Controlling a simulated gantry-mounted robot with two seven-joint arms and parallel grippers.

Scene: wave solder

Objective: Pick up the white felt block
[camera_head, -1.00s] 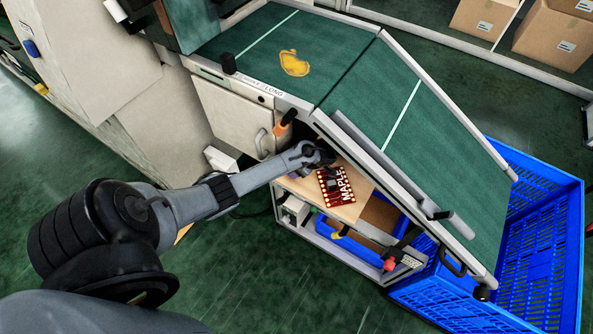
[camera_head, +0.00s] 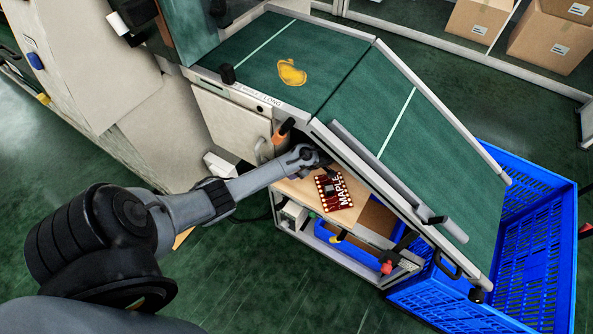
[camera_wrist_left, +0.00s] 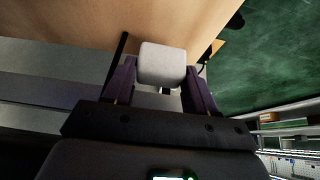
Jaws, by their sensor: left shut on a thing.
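The white felt block (camera_wrist_left: 162,63) sits between the two purple fingers of my left gripper (camera_wrist_left: 160,85) in the left wrist view. The gripper is shut on it. The pale wooden shelf surface (camera_wrist_left: 75,18) is close to the block; I cannot tell whether the block still touches it. In the head view my left gripper (camera_head: 318,158) reaches in under the sloped green conveyor, at the wooden shelf (camera_head: 292,190). The block is hidden there. My right gripper is not in view.
A red MAPLE board (camera_head: 333,191) lies on the shelf close to my left gripper. The sloped conveyor (camera_head: 410,130) overhangs the shelf. A blue crate (camera_head: 530,240) stands at its lower end. A yellow item (camera_head: 291,72) lies on the upper belt.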

